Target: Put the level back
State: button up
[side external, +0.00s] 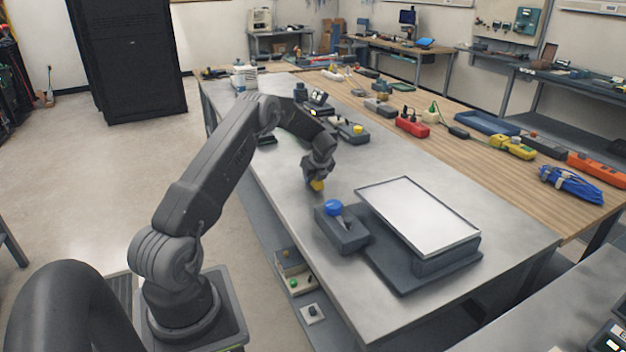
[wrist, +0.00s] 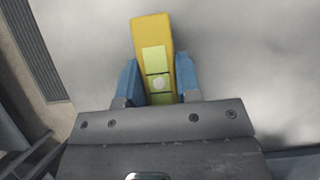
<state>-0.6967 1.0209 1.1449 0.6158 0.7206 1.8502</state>
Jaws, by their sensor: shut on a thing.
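The level is a yellow block with a pale green vial window. In the wrist view the level (wrist: 152,38) sits between the two blue fingers of my gripper (wrist: 159,82), which is shut on it. In the side view the level (side external: 317,186) shows as a small yellow patch under my gripper (side external: 317,174). It is low over the grey metal table (side external: 290,215), left of the blue-knobbed box. I cannot tell whether it touches the table. Most of the level is hidden by my gripper in the side view.
A dark box with a blue knob (side external: 334,208) stands close to the right, beside a tilted white panel (side external: 418,215) on a dark base. A dark device with a yellow knob (side external: 354,131) is farther back. Tools lie along the wooden bench (side external: 480,165). The metal between is bare.

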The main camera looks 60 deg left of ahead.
jog(key=shift+f, duration=0.6)
jog(key=shift+f, duration=0.15)
jog(key=o, duration=1)
